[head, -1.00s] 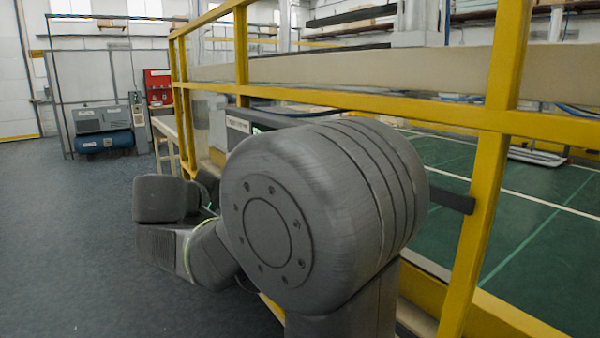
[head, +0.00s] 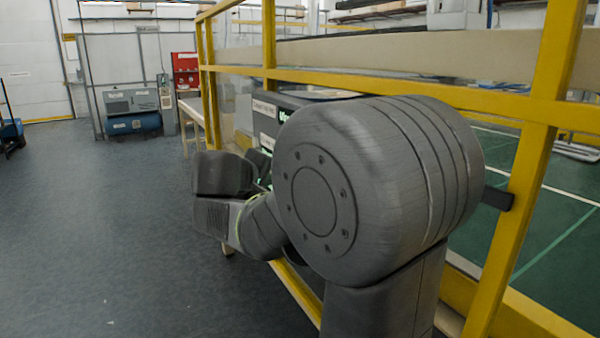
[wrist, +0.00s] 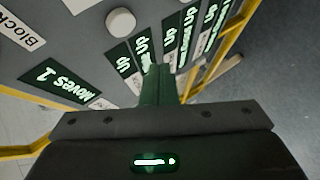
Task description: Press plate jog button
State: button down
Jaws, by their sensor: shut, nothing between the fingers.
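A grey control panel fills the upper left of the wrist view, with a white round knob (wrist: 120,21), a green lit label reading "Moves 1" (wrist: 60,88) and several green lit labels with "up" text (wrist: 143,45). The view is tilted, and I cannot tell which part is the plate jog button. My gripper (wrist: 157,72) is shut and empty, its fingertips over the panel near the lit labels; whether they touch it is unclear. In the head view the dark panel box (head: 265,109) shows behind my arm, which hides most of it and my gripper.
A yellow railing (head: 550,75) runs along the right, close to my arm, with a green floor area (head: 560,225) behind it. A blue compressor (head: 133,122) and a red cabinet (head: 186,70) stand at the back.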

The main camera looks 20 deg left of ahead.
jog(key=shift+w+d, duration=1.65)
jog(key=shift+w, duration=0.3)
jog(key=shift+d+b, duration=0.1)
jog(key=shift+b, duration=0.25)
jog(key=shift+w+d, duration=0.2)
jog(key=shift+w, duration=0.1)
dwell(0.3)
jog(key=shift+w+d+b, duration=0.3)
jog(key=shift+w+b, duration=0.1)
dwell(0.8)
dwell(0.3)
jog(key=shift+s+a, duration=0.55)
jog(key=shift+s, duration=0.15)
jog(key=shift+b, duration=0.3)
